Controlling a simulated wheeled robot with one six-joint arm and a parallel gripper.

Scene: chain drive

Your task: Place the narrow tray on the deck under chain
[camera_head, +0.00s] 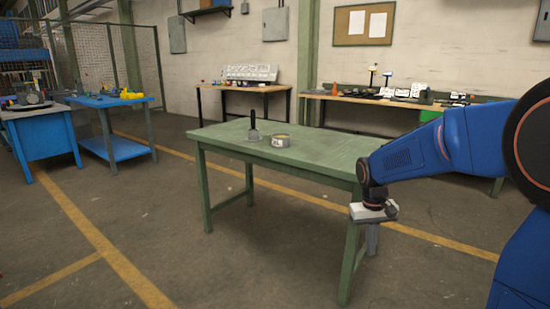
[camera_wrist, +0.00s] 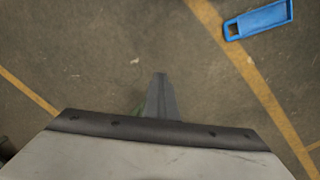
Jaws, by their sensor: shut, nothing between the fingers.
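A long blue tray (camera_wrist: 265,19) shows at the upper right of the wrist view. It has a raised rim and a dark square opening at its left end, and seems to lie flat on the floor beside a yellow line. I cannot pick it out in the head view. My gripper (camera_head: 372,240) points down beside the right end of the green table, with its fingers below the tabletop. In the wrist view my gripper (camera_wrist: 161,80) is shut and empty, apart from the tray. I cannot make out a chain or its deck in either view.
The green table (camera_head: 310,150) bears a round tin (camera_head: 280,141) and a dark upright tool (camera_head: 253,128). Blue workbenches (camera_head: 112,102) stand at the left, and cluttered benches (camera_head: 380,99) line the back wall. The floor in front of the green table is clear.

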